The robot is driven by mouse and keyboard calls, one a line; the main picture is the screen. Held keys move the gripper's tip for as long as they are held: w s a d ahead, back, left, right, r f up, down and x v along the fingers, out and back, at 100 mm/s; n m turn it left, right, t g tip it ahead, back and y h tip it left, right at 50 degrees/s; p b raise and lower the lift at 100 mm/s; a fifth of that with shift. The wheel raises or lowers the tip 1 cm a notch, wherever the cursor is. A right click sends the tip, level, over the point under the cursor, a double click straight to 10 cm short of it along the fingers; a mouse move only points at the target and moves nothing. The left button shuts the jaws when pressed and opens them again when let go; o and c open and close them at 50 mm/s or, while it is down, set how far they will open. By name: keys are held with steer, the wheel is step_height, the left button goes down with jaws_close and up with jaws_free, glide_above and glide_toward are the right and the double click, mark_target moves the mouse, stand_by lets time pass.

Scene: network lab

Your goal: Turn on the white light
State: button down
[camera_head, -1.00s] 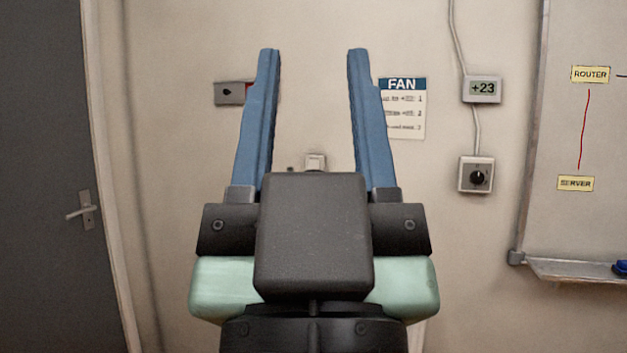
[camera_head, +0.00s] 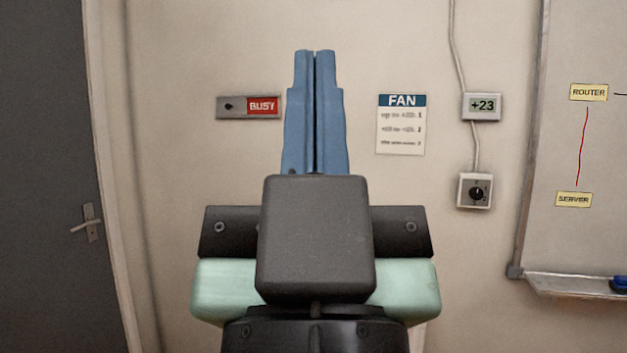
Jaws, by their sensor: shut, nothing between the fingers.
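My gripper (camera_head: 315,54) is in the middle of the view with its two blue fingers pointing up and pressed together, nothing between them. It is in front of the beige wall. The small pale switch seen on the wall a second ago is now hidden behind my fingers and the dark gripper body. I cannot tell whether the fingertips touch the wall. No white light is seen in the view.
A grey panel with a red BUSY sign (camera_head: 262,106) is left of the fingers. A FAN notice (camera_head: 401,130), a +23 display (camera_head: 482,106) and a rotary knob (camera_head: 476,192) are to the right. A grey door (camera_head: 45,130) and a whiteboard (camera_head: 600,145) flank the wall.

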step_height(320, 180, up, 13)
steer(key=p, duration=1)
steer(key=shift+f, duration=0.2)
steer(key=shift+w, duration=0.15)
